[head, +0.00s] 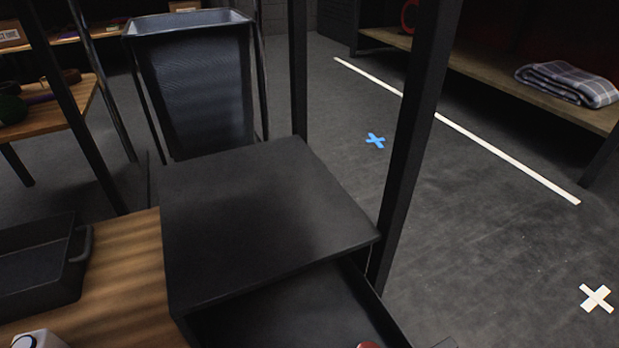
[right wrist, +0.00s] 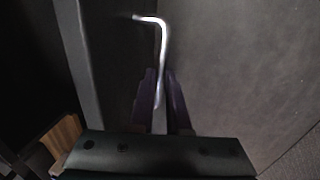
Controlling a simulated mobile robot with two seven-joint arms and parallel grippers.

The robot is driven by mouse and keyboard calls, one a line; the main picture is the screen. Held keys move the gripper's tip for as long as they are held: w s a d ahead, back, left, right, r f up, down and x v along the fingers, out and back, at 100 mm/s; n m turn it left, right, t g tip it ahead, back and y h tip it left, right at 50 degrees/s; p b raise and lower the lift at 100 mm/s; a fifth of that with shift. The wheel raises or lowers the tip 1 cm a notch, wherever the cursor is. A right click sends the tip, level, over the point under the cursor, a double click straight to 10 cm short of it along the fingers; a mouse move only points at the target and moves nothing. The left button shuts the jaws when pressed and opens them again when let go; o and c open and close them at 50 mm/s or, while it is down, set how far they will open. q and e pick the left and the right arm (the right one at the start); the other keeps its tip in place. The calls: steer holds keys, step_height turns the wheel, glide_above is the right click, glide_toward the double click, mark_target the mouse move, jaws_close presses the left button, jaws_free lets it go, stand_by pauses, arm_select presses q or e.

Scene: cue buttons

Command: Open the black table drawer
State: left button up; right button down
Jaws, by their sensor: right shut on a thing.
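The black table drawer (head: 290,312) is pulled partly out of a black box-shaped cabinet (head: 265,215) on the wooden table, and its dark inside shows at the bottom of the head view. The drawer's front is cut off by the frame edge. In the right wrist view, my right gripper (right wrist: 162,105) has its two dark purple fingers shut on a thin bent silver handle (right wrist: 163,40), which stands out from a dark panel. My left gripper is not in view.
A black tray (head: 45,285) sits on the wooden table (head: 120,265) at left. A small reddish thing (head: 368,345) shows at the bottom edge, over the drawer. Black posts (head: 415,150) rise behind the cabinet, near a dark mesh bin (head: 195,90).

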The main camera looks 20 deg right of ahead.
steer(key=shift+s, duration=0.8)
steer(key=c, duration=0.9)
jaws_free()
steer(key=shift+s, duration=0.1)
steer(key=r+p, duration=0.3)
steer(key=s+r+p, duration=0.1)
steer(key=r+p, duration=0.5)
steer(key=shift+s+d+r+p, duration=0.1)
steer(key=shift+s+r+p, duration=0.2)
steer(key=shift+s+r, duration=0.05)
